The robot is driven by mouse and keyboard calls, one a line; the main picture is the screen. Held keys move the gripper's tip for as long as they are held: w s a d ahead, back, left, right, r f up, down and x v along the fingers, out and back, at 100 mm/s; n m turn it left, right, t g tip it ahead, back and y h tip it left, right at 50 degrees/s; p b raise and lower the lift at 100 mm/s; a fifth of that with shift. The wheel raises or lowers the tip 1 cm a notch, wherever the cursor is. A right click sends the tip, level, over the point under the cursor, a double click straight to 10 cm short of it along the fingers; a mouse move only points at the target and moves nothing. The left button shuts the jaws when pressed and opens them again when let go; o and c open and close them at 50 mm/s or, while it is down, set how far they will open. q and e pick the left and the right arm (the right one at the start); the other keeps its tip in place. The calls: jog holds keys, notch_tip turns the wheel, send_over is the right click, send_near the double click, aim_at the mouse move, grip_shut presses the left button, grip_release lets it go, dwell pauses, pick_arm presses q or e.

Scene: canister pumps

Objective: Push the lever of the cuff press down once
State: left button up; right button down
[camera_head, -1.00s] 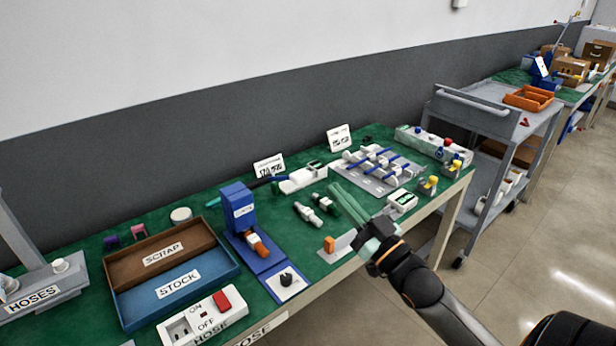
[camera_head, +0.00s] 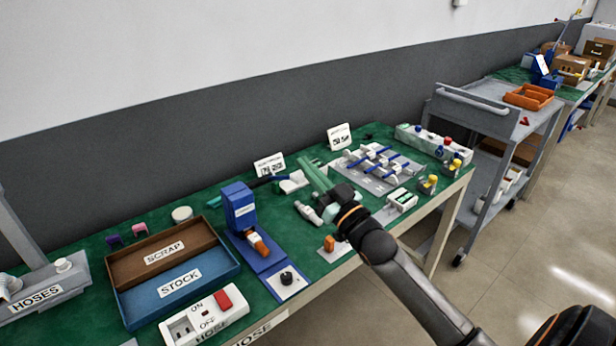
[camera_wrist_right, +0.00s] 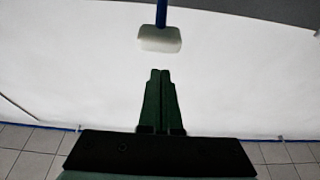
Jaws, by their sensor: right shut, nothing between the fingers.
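No label that reads as the cuff press is legible. A blue upright device (camera_head: 239,207) with an orange part (camera_head: 257,243) at its front stands on a blue base on the bench. A white device (camera_head: 293,181) with a dark rod reaching left lies near the sign at the back. My right gripper (camera_head: 308,164) is shut and empty. Its fingers point to the back left, above the bench, and partly hide the white device. In the right wrist view the shut fingers (camera_wrist_right: 159,75) point at a white block (camera_wrist_right: 160,39) on a blue rod, apart from it. My left gripper is not in view.
The SCRAP and STOCK tray (camera_head: 230,272) stands at left, the switch box (camera_head: 204,318) in front. A grey board (camera_head: 375,180) with white pieces and blue rods lies right of my gripper. A grey cart (camera_head: 490,110) stands beyond the bench.

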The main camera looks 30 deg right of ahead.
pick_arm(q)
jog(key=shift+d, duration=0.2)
pick_arm(e)
notch_tip(320, 180, down, 2)
jog(key=shift+f, duration=0.15)
